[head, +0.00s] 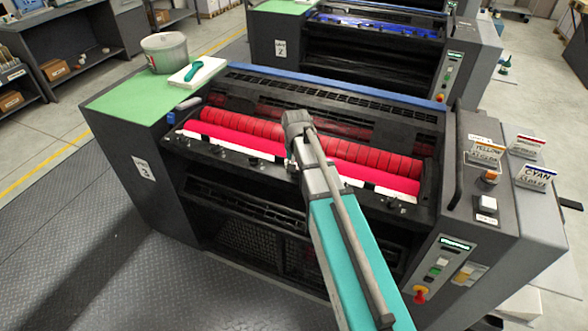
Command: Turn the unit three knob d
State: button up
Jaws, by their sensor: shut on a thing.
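Unit three (146,169) is the near grey machine in the head view, with a "3" label on its left front. Red rollers run across its open top. A row of small dark knobs lies along the front edge, among them a left one (218,149), another nearer the middle (253,161) and one at the right (395,203). Their letters are not legible. My gripper (291,164) is down at the middle of this row, shut on a knob there. My wrist and arm mostly hide that knob and the fingertips.
Unit two (375,45) stands behind. The floor at left is clear.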

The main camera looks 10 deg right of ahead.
jog(key=shift+m, duration=0.4)
jog(key=o, duration=1.1)
jog(key=shift+o, duration=0.2)
jog(key=s+n, duration=0.4)
jog(key=s, duration=1.2)
jog(key=shift+a, duration=0.3)
